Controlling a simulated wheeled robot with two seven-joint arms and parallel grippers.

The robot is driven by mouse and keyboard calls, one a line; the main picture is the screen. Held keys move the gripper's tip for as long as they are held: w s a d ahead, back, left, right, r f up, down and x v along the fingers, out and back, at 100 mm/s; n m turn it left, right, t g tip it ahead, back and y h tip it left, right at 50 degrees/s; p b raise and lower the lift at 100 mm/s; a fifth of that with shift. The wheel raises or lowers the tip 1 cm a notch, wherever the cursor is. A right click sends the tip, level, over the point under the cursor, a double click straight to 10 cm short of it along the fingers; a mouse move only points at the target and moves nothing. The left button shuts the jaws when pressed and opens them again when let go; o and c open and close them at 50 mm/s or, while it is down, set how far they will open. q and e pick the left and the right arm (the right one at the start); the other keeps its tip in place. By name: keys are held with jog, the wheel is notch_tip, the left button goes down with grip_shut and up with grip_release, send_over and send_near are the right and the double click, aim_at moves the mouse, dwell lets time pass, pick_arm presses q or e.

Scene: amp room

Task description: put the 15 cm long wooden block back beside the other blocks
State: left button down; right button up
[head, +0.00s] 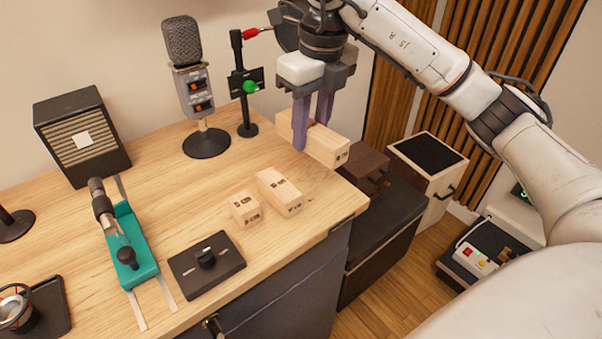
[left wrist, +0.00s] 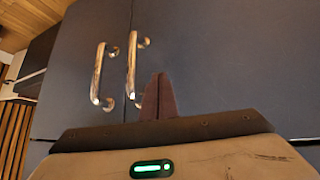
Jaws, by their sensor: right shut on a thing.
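My right gripper (head: 312,126) is shut on the long wooden block (head: 329,147), with its purple fingers on either side of it. The block is pale wood with dark marks on its end, at the right back part of the wooden desk; I cannot tell whether it touches the desk. Two shorter wooden blocks sit nearer the front: a middle-length one (head: 279,191) and a small one (head: 245,209) to its left. In the left wrist view my left gripper (left wrist: 158,98) has its dark fingers together, with nothing seen between them, before a dark cabinet.
A microphone (head: 187,85) and a thin stand with a green knob (head: 250,87) are behind the blocks. A black knob box (head: 206,264), a teal fixture (head: 134,248) and a speaker (head: 82,136) are to the left. Bare desk lies between the blocks and the microphone.

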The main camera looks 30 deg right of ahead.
jog(key=shift+w+d+m, duration=0.1)
jog(key=shift+w+m, duration=0.1)
jog(key=shift+m, duration=0.2)
send_near(308, 182)
jog(key=f, duration=0.5)
jog(key=shift+w, duration=0.35)
jog(key=shift+f, duration=0.35)
jog(key=shift+f, duration=0.2)
jog(key=o, duration=1.3)
jog(key=shift+c, duration=0.2)
jog(key=shift+r, duration=0.1)
